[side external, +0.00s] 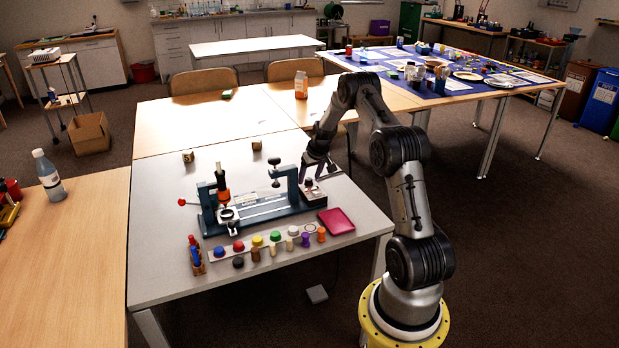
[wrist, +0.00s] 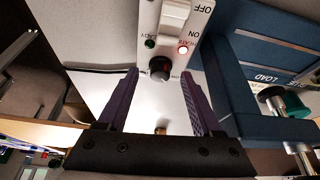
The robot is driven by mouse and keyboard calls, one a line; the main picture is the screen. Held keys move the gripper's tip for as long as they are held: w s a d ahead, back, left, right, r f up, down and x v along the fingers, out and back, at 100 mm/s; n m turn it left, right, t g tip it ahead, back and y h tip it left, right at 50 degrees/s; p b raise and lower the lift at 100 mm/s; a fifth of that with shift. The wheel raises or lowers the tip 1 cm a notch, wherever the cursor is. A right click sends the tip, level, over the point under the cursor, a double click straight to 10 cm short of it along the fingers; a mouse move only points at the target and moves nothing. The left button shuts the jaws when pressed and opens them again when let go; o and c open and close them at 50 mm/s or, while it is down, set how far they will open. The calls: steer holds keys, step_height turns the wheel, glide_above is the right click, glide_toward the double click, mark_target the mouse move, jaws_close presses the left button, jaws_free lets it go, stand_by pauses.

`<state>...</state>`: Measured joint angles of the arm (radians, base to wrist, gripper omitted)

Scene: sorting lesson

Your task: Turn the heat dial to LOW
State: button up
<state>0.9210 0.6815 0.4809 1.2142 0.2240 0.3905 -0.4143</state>
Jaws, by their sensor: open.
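The heat dial (wrist: 160,68) is a dark round knob on a pale control panel (wrist: 166,40). In the side view the dial (side external: 309,182) sits at the right end of the blue-grey press (side external: 262,208). The panel carries a white OFF/ON switch (wrist: 176,12), a lit red HEAT light (wrist: 183,50) and a dark READY light (wrist: 150,44). The dial's pointer and scale are too small to read. My gripper (wrist: 160,73) is open, its purple fingers on either side of the dial in the wrist view. I cannot tell whether they touch it. In the side view my gripper (side external: 318,168) is just above the panel.
A magenta tray (side external: 336,221) lies right of the press. Two wooden cubes, left (side external: 188,157) and right (side external: 257,145), sit behind the press.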

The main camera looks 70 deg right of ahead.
steer(key=shift+w+f, duration=0.1)
steer(key=shift+f, duration=0.2)
jaws_close()
steer(key=shift+m, duration=0.5)
jaws_free()
stand_by(0.3)
steer(key=v, duration=1.3)
steer(key=shift+a+r, duration=0.3)
steer(key=shift+r, duration=0.05)
